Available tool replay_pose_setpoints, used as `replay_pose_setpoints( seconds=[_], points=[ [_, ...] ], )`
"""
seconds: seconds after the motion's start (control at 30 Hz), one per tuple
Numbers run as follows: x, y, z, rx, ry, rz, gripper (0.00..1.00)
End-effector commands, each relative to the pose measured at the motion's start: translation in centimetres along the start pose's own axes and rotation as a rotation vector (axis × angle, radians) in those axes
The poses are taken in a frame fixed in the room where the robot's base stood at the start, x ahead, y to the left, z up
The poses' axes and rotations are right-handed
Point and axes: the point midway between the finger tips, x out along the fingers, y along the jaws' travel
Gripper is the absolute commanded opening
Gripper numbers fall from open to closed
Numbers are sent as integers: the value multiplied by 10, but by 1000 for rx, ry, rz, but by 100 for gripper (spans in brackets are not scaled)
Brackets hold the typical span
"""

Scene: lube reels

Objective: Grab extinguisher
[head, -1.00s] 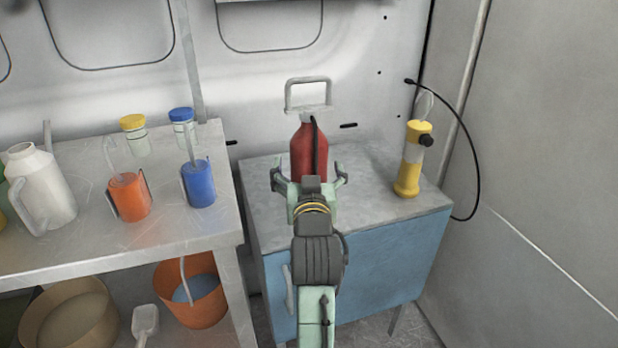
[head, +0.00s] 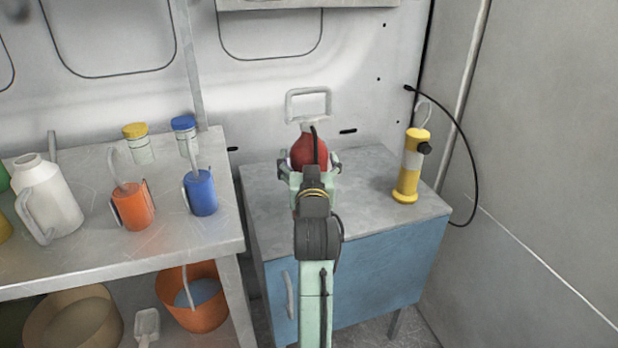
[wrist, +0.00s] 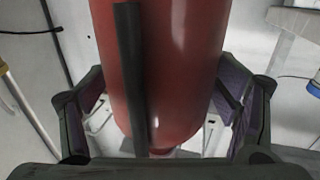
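The red extinguisher (head: 309,152) stands upright on the blue cabinet, with a grey loop handle on top and a black hose down its front. My gripper (head: 308,168) is at its near side, with one finger on each side of the body. In the wrist view the extinguisher (wrist: 185,70) fills the middle between the open fingers (wrist: 165,110). The lower part of the extinguisher is hidden by my gripper in the head view.
A metal table (head: 90,250) at left holds an orange can (head: 132,205), a blue can (head: 201,192), jars and a white jug (head: 48,195). A wall is behind.

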Motion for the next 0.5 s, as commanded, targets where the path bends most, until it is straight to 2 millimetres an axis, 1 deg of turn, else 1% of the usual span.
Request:
replay_pose_setpoints(
  seconds=[0.03, 0.07, 0.5],
  points=[
    [0, 0, 0, 0, 0, 0, 75],
    [0, 0, 0, 0, 0, 0, 73],
    [0, 0, 0, 0, 0, 0, 44]
  ],
)
